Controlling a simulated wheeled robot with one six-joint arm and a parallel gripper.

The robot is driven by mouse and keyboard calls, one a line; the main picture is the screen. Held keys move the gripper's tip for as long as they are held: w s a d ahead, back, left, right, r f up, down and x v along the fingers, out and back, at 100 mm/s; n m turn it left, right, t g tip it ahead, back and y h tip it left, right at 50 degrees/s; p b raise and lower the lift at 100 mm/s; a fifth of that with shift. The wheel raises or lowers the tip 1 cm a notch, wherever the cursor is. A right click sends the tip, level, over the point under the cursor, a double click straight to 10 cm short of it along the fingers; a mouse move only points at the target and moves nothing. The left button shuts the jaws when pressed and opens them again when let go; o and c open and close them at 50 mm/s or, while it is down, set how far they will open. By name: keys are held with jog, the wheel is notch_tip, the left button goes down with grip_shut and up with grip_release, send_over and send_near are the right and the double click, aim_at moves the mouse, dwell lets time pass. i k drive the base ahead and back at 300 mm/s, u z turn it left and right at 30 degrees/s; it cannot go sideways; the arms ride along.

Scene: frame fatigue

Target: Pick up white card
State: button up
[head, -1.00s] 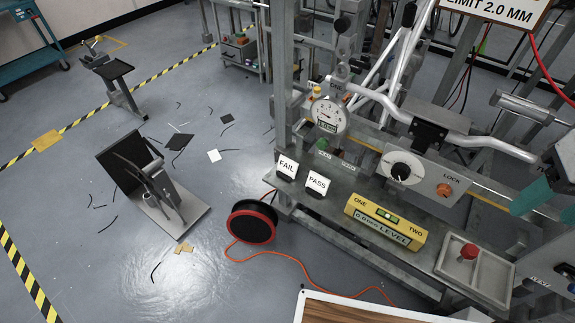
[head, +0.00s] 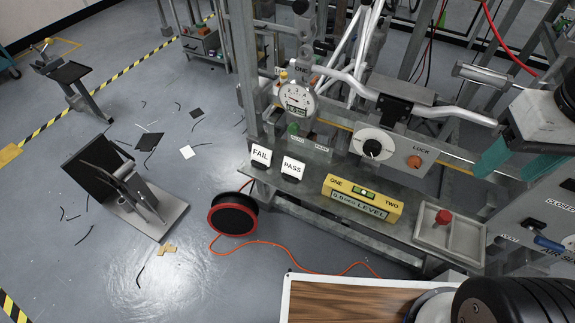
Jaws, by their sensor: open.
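Two small white cards stand upright in dark holders on the left end of the grey bench: one reads FAIL (head: 261,155), the other PASS (head: 293,167). A blank white square (head: 188,152) lies flat on the floor further left, beside dark scraps. I cannot tell which of these is the white card. My gripper (head: 502,176), with teal fingers, is at the right, above the bench's right end. It is open, with nothing seen between its fingers, and well apart from all the white pieces.
A yellow level (head: 363,199) and a tray with a red knob (head: 443,216) occupy the bench (head: 310,205). A dial gauge (head: 297,98) rises behind the cards. A cable reel (head: 233,214) and a tilted black-plate stand (head: 125,185) are on the floor. A wood-topped surface (head: 345,300) is in front.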

aim_at(293, 170)
jog(key=u, duration=0.45)
jog(key=k, duration=1.15)
jog(key=u, duration=1.15)
jog(key=i, duration=1.75)
jog(key=z, duration=0.7)
